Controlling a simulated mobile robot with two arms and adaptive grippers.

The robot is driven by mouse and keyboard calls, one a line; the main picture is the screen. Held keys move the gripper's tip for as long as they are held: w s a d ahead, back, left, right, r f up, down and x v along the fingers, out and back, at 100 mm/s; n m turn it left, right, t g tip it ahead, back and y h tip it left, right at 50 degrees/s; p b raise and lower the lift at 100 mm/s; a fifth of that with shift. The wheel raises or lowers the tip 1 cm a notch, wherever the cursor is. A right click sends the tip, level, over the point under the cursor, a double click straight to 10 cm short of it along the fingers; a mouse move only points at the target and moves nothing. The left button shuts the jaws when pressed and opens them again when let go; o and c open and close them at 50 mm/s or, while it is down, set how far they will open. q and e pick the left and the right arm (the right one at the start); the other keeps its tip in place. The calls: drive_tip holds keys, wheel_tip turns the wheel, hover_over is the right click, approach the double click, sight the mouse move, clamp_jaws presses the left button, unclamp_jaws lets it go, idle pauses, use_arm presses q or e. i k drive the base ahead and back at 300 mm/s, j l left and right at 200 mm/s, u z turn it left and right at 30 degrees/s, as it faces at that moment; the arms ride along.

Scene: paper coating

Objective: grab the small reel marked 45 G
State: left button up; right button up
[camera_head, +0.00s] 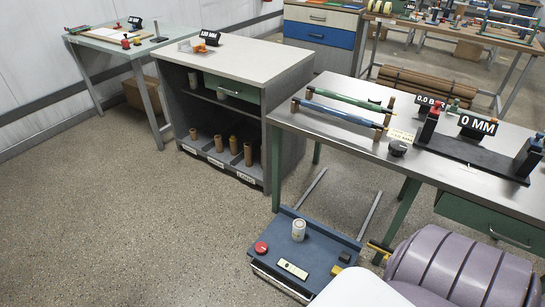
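I cannot read a 45 G mark on anything in this view. A small pale cylinder (299,230) with a darker band stands upright on a blue platform (322,245) low in the picture; I cannot tell whether it is the reel. Several brown cylinders stand in the open grey cabinet (270,145), one of them a brown tube (248,154); a smaller pale one (193,80) is on its upper shelf. Neither of my grippers is in view.
The blue platform carries a red button (261,247). A large purple ribbed cylinder (455,270) fills the lower right. The floor at left is clear.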

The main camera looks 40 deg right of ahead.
sight(299, 224)
drive_tip(key=i+z, duration=0.2)
drive_tip(key=i, duration=0.2)
drive_tip(key=i+j+z, duration=0.2)
drive_tip(key=i, duration=0.2)
drive_tip(key=i+j+z, duration=0.1)
drive_tip(key=i+z, duration=0.15)
drive_tip(key=i, duration=0.15)
